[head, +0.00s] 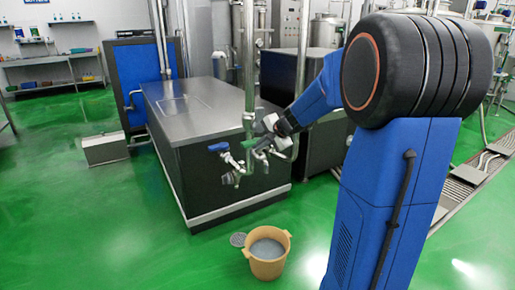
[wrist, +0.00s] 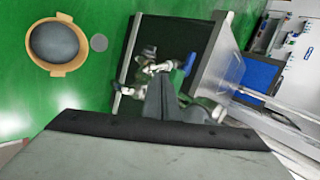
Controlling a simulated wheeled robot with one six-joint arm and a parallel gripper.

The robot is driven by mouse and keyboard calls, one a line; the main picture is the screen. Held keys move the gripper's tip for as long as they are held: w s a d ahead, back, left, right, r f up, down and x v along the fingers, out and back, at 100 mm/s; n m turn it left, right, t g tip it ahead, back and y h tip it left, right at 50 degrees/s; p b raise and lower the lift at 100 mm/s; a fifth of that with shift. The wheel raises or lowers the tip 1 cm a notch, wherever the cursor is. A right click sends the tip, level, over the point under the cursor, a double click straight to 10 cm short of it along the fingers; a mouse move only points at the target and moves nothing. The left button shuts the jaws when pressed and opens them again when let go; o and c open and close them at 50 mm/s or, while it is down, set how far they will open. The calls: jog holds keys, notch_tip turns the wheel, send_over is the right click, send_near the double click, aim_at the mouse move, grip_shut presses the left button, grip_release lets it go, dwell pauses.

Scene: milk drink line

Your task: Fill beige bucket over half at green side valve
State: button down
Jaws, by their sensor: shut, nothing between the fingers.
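The beige bucket (head: 266,266) stands upright on the green floor in front of the steel-topped unit. Its inside shows a grey surface; I cannot tell the fill level. It also shows at the upper left of the wrist view (wrist: 77,70). A valve with a blue lever (head: 218,147) is left of this pipe. My gripper (head: 266,142) is shut and empty, close beside the valve fittings; the wrist view shows its fingers (wrist: 163,88) there too. I cannot tell whether they touch. No stream is visible.
A round floor drain (head: 238,239) lies just left of the bucket. The steel-topped unit (head: 205,100) stands behind the valves. A low grey box (head: 106,149) is at the left. Green floor is clear left of the bucket.

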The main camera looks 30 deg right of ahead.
jog(key=a+v, duration=0.2)
jog(key=v, duration=0.6)
jog(key=s+a+f+n+g, duration=0.25)
jog(key=s+a+n, duration=0.45)
jog(key=s+a, duration=0.65)
jog(key=s+f+n+g+h, duration=0.1)
jog(key=s+f+n, duration=0.2)
jog(key=s, duration=0.7)
jog(key=s+a+f+n+h, duration=0.1)
jog(key=s+f+n, duration=0.2)
jog(key=s, duration=0.8)
jog(key=shift+s+f+n+g+h, duration=0.25)
jog(key=shift+n+g+h, duration=0.1)
jog(key=shift+n, duration=0.55)
jog(key=c, duration=2.5)
grip_release()
jog(key=shift+w, duration=0.1)
